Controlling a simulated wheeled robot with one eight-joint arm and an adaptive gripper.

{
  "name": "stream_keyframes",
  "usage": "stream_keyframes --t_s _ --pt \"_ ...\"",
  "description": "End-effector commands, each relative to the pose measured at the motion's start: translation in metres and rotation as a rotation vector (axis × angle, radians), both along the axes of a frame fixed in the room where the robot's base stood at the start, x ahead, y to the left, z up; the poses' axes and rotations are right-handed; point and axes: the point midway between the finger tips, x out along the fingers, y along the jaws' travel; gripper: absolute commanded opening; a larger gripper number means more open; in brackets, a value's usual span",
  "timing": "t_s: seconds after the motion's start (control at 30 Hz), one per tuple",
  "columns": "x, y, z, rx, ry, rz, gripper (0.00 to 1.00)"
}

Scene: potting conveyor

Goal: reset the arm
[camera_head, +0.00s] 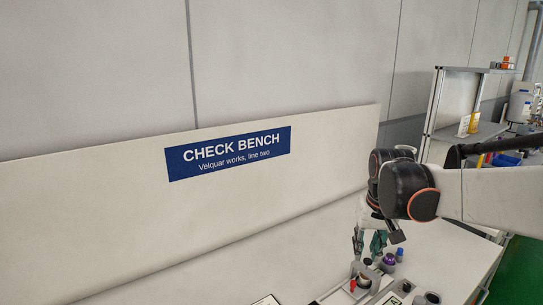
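My arm comes in from the right edge, with dark joints and orange rings, and bends down over the bench. My gripper (367,245) points down near the bench's right part. Its fingers look apart, with pale bench showing between them and nothing seen held. A grey holder (365,277) with a red piece stands just below the fingertips; I cannot tell whether they touch it.
A white bench (450,262) carries several small items, including a purple-topped one (389,258) and a blue-topped one (400,252). A back panel with a blue CHECK BENCH sign (228,153) stands behind. A shelf rack (470,130) stands at right.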

Motion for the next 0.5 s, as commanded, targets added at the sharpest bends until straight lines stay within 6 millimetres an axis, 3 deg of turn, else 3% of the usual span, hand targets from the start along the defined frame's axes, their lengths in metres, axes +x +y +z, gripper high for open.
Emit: stream_keyframes --t_s 0.2,0.5 --pt "-0.047 0.011 0.019 -0.008 -0.081 0.027 0.25" --pt "-0.108 0.022 0.028 -0.018 -0.192 0.061 0.25"
